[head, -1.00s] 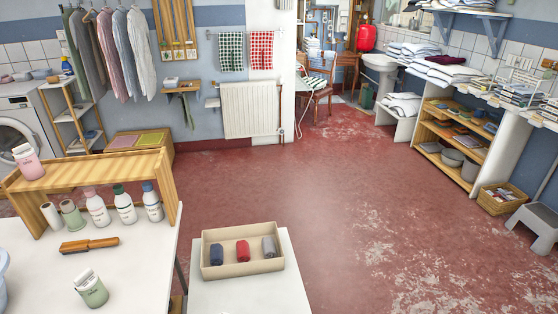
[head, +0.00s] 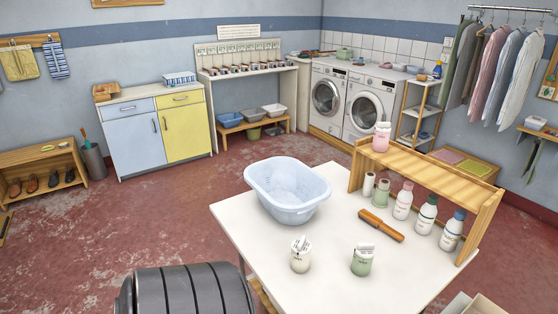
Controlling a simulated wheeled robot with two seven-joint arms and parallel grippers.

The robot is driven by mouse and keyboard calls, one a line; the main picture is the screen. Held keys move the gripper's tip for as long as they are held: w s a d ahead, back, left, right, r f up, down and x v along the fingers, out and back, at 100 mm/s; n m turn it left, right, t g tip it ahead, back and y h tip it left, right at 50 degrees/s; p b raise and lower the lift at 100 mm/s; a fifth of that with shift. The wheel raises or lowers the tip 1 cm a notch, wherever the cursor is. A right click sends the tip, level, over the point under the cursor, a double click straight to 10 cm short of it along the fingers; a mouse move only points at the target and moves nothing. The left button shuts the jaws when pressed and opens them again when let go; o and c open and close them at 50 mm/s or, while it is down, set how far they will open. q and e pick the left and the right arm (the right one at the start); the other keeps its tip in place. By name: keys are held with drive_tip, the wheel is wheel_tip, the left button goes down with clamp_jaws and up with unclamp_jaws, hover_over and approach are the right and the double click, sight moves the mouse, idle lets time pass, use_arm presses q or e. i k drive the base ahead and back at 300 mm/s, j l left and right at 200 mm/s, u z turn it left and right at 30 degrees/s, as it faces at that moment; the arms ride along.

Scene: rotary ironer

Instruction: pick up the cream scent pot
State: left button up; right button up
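The cream scent pot (head: 300,255) stands upright on the white table (head: 318,290), near its front left edge. It is a small cream jar with a dark printed label and a pale top. A similar green pot (head: 361,260) stands to its right, with a clear gap between them. Neither of my grippers is in view.
A pale blue basin (head: 287,192) stands behind the cream pot. A brown wooden-handled brush (head: 381,225) lies behind the green pot. A wooden riser (head: 430,172) with several bottles beneath and a pink pot (head: 381,137) on top stands at the right.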

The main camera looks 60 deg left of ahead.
sight(300, 264)
drive_tip(key=u, duration=1.85)
